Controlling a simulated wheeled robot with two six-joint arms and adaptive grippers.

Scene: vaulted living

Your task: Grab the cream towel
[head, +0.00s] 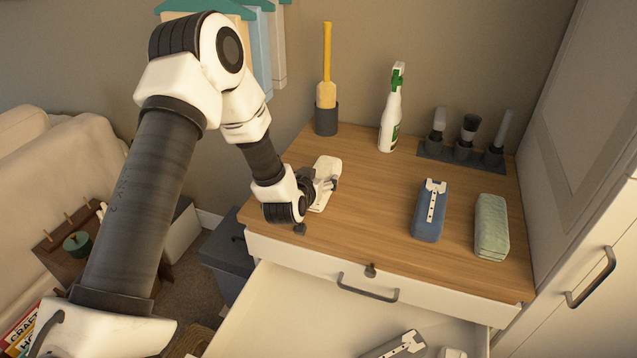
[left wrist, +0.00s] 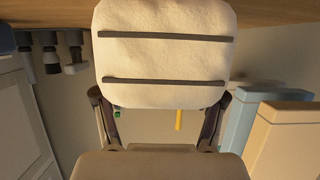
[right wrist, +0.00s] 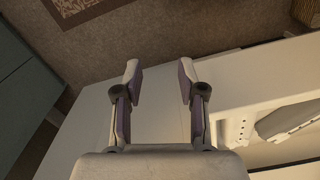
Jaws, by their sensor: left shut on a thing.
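The cream towel (head: 327,171) is a rolled or folded bundle on the left part of the wooden top. My left gripper (head: 324,187) is on it from the front left, partly covering it. In the left wrist view the towel (left wrist: 165,50) shows two dark straps and fills the space between the fingertips, and my left gripper (left wrist: 160,103) is shut on it. Its underside touches or is very near the wood; I cannot tell which. My right gripper (right wrist: 160,80) is open and empty in the right wrist view, and it is not seen in the head view.
A blue bundle (head: 429,212) and a green bundle (head: 491,226) lie to the right on the wooden top (head: 375,190). A spray bottle (head: 391,115), a yellow brush (head: 327,70) and a brush rack (head: 462,152) stand behind. The drawer (head: 310,300) below is open.

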